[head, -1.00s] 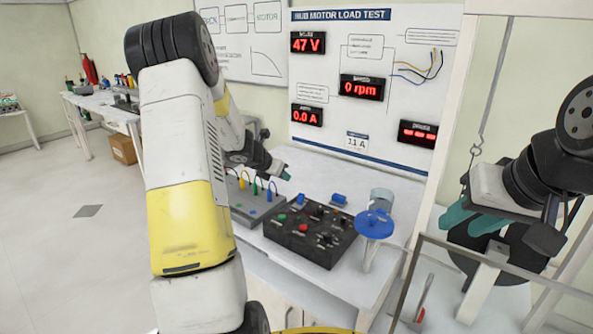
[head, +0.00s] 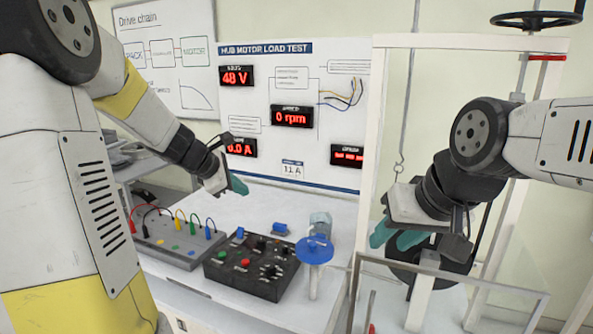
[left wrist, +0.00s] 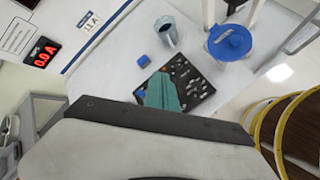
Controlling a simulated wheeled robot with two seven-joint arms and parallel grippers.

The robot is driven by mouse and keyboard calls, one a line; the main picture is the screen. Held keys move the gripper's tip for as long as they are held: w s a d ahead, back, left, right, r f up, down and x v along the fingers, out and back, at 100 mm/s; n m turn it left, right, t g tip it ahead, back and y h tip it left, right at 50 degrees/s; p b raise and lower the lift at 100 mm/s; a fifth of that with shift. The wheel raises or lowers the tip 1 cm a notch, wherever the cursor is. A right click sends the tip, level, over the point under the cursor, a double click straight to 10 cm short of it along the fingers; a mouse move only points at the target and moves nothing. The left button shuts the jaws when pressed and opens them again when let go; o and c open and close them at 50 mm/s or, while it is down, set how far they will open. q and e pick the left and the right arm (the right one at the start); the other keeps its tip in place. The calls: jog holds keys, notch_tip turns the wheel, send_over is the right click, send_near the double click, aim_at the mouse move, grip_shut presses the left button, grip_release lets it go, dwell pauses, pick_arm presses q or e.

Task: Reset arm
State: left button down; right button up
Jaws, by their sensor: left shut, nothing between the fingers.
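My left gripper (head: 236,187) has teal fingers and hangs in the air above the bench, left of the middle in the head view. It is shut and empty. In the left wrist view its fingers (left wrist: 162,93) lie in front of the black control box. My right gripper (head: 398,238) also has teal fingers. It is at the right of the head view, by the white frame and in front of a dark round wheel. The head view does not clearly show whether its fingers are apart.
A black control box (head: 250,266) with knobs and buttons stands on the white bench. A grey panel with coloured leads (head: 172,240) is left of it, a blue disc on a post (head: 314,250) right of it. A white frame (head: 375,130) with a low rail borders my right arm.

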pick_arm(q)
jog(key=s+d+r+m+g, duration=0.1)
jog(key=s+d+r+m, duration=0.2)
jog(key=s+m, duration=0.35)
jog(key=s+d+r+m, duration=0.25)
jog(key=s+m, duration=0.25)
jog(key=s, duration=0.3)
jog(key=s+a+f+m+y, duration=0.1)
jog(key=s+a+m+y, duration=0.1)
jog(key=s+m, duration=0.8)
jog(key=s, duration=0.2)
jog(key=shift+s+f+g+y, duration=0.2)
jog(key=shift+s+g+y, duration=0.1)
